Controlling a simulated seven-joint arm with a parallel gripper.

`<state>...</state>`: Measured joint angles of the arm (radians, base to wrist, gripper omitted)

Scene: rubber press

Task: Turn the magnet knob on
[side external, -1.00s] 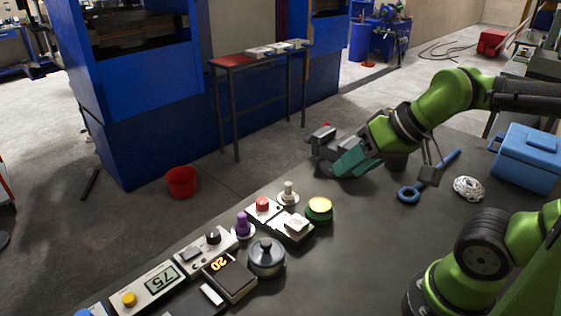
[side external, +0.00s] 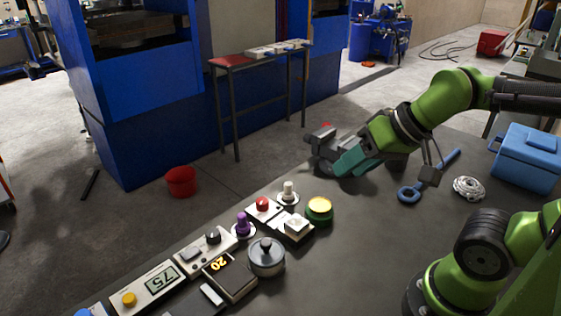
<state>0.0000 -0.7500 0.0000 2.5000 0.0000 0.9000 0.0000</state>
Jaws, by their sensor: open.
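No label legible here marks the magnet knob, so I cannot tell which control it is. Candidates on the dark table are a black knob (side external: 213,236) on a white box, a purple knob (side external: 242,224), a yellow knob (side external: 129,299) beside a display reading 75, and a pale upright knob (side external: 288,190). My gripper (side external: 318,145) is open and appears empty, held tilted beyond the upper right end of the row of controls, apart from all of them. Its fingers are partly hidden by its own body.
A yellow-topped green button (side external: 319,208), a red button (side external: 262,203) and a lidded grey pot (side external: 266,258) stand among the controls. A blue ring-ended tool (side external: 409,194), a white coil (side external: 468,188) and a blue cooler (side external: 526,160) lie right. The table's middle is clear.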

